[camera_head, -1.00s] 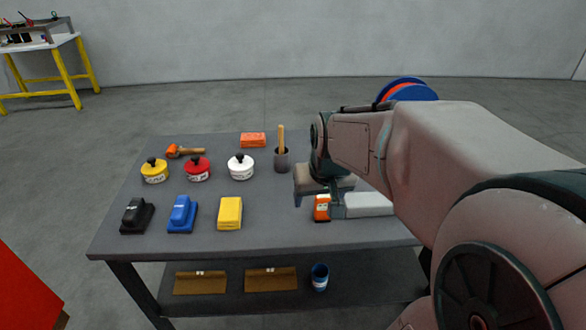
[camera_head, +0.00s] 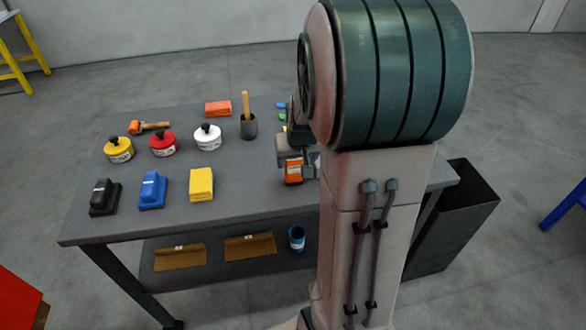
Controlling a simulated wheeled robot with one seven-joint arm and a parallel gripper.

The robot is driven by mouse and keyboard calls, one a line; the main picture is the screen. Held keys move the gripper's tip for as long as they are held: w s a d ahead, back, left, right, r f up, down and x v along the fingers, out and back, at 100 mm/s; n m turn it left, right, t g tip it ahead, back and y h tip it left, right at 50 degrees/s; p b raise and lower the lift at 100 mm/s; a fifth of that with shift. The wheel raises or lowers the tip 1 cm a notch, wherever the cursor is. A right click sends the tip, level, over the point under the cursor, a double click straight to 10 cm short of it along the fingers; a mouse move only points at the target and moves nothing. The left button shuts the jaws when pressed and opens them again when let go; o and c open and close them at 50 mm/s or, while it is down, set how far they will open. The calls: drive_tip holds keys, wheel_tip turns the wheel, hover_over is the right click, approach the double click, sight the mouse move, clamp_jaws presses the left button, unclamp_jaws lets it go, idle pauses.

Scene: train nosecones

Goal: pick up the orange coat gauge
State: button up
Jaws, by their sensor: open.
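The orange coat gauge (camera_head: 293,173) is a small orange block with a dark lower end. It rests on the grey table near its front edge, right of the yellow block. My gripper (camera_head: 296,158) is open, low over the table at the gauge's far end, with grey parts close to it. I cannot tell whether the fingers touch the gauge or straddle it. My arm hides the gripper's right side and the table there.
On the grey table (camera_head: 245,178) stand a yellow block (camera_head: 201,184), a blue block (camera_head: 152,190), a black block (camera_head: 104,197), lidded tins (camera_head: 208,138) and a dark cup (camera_head: 248,126). An orange box (camera_head: 218,108) lies behind. A black bin (camera_head: 455,225) stands at right.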

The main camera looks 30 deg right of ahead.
sight(293, 166)
drive_tip(key=x, duration=0.4)
drive_tip(key=shift+w+a+f, duration=0.25)
drive_tip(key=shift+w+f, duration=0.05)
drive_tip(key=shift+f, duration=0.05)
drive_tip(key=c, duration=1.2)
